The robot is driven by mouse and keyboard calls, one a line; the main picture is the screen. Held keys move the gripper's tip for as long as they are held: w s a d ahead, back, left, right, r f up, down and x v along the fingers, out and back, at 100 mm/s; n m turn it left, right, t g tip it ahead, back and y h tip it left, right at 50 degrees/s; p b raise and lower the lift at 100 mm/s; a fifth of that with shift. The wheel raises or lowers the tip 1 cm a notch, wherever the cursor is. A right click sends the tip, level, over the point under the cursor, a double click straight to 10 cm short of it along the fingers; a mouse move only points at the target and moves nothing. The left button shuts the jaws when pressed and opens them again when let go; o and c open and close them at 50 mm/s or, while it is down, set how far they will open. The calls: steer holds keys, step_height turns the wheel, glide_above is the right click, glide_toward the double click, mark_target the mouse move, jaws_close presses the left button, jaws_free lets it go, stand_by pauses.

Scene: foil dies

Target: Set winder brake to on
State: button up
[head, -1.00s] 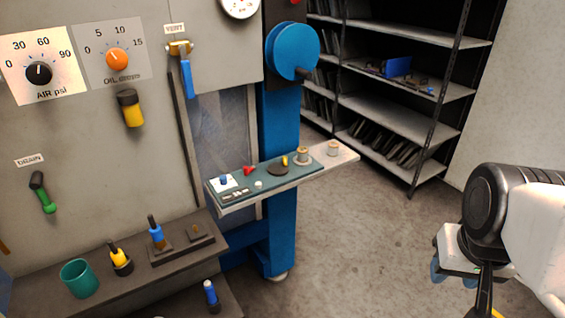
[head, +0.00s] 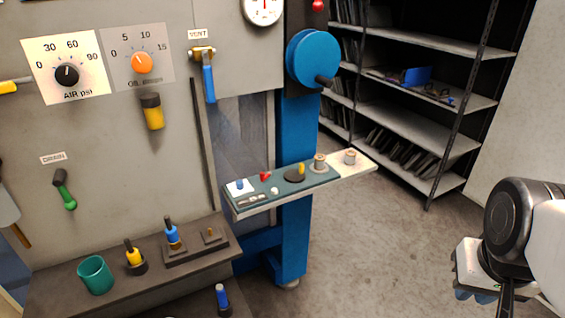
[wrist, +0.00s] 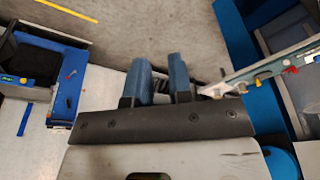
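No label reading winder brake is legible, so I cannot tell which control it is. A narrow green control panel (head: 262,207) juts out by the blue column. It carries a blue knob (head: 239,184) on a white plate, a red knob (head: 265,176), a white button (head: 274,191) and a yellow lever (head: 301,168) on a dark disc. My gripper (head: 474,293) is low at the right, well apart from the panel. In the wrist view my gripper (wrist: 159,78) has its blue fingers apart with nothing between them. The panel (wrist: 274,70) shows there at the right.
A blue wheel (head: 313,58) with a dark handle is above the panel. A vent lever (head: 208,82), a drain lever (head: 63,190) and gauges are on the grey wall. A ledge (head: 60,282) holds a teal cup (head: 96,275). Shelves (head: 410,128) stand behind; floor between is clear.

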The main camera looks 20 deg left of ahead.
steer(key=shift+w+a, duration=0.1)
steer(key=shift+w, duration=0.2)
steer(key=shift+c, duration=1.2)
steer(key=shift+n+h, duration=0.7)
steer(key=w+a, duration=0.2)
steer(key=w, duration=0.2)
steer(key=w+a+r, duration=0.1)
steer(key=w+a, duration=0.1)
steer(key=w, duration=0.2)
steer(key=w+a+r, duration=0.1)
steer(key=w+a, duration=0.1)
steer(key=w, duration=0.3)
steer(key=shift+a, duration=0.15)
jaws_close()
steer(key=w+a+f+n+t+h, duration=0.1)
steer(key=w+a+f+n+t, duration=0.1)
steer(key=w+a, duration=1.05)
steer(key=w+a+f+n+t, duration=0.1)
steer(key=w+a+f, duration=0.2)
steer(key=a, duration=0.8)
steer(key=w+a+f+n, duration=0.1)
steer(key=a+f, duration=0.3)
steer(key=a, duration=0.8)
steer(key=w+a+f+n+t+y, duration=0.1)
steer(key=w+a+f, duration=0.2)
steer(key=a, duration=0.8)
steer(key=shift+w+a+f+t, duration=0.25)
steer(key=shift+w+f+t, duration=0.1)
steer(key=shift+w, duration=0.45)
